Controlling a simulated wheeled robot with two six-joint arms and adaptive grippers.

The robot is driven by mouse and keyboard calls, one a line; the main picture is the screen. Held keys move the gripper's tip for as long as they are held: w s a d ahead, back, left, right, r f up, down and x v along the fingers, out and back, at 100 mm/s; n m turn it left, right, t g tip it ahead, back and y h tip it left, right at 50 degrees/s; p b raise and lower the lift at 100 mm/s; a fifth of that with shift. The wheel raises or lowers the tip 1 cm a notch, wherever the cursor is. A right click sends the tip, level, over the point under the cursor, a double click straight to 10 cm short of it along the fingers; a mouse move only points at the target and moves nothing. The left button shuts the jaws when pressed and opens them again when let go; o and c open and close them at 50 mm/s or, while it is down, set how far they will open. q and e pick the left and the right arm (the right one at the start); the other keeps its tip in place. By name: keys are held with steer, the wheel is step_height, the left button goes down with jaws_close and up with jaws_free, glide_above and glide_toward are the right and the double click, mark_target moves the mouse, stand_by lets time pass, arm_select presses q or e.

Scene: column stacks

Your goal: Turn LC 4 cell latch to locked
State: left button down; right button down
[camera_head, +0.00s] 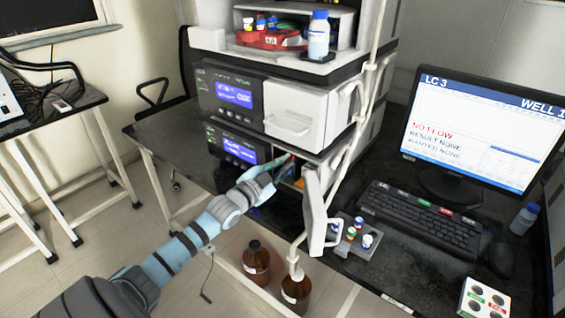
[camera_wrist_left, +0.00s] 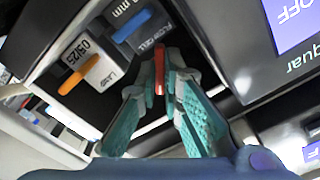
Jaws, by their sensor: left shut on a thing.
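My left gripper (camera_head: 276,166) reaches into the open front bay of the lower LC module (camera_head: 235,148). In the left wrist view its two teal fingers (camera_wrist_left: 160,85) are closed around a narrow red lever (camera_wrist_left: 159,68), which stands out between the fingertips. The red lever also shows in the head view (camera_head: 291,158). Beside it are a blue lever (camera_wrist_left: 131,24) and a grey block with an orange lever (camera_wrist_left: 72,80), labelled with LAMP. I cannot read a locked or unlocked mark for the red lever. My right gripper is not in view.
The bay's white door (camera_head: 318,208) hangs open to the right of my gripper. A white tube (camera_head: 345,140) runs down in front of the stack. Brown bottles (camera_head: 256,262) stand below. A keyboard (camera_head: 420,215) and monitor (camera_head: 480,125) showing LC 3 and NO FLOW are at right.

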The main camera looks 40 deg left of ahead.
arm_select(q)
steer(key=n, duration=0.3)
steer(key=shift+n, duration=0.3)
steer(key=shift+n+p, duration=0.45)
steer(key=shift+n, duration=1.45)
steer(key=c, duration=1.7)
jaws_free()
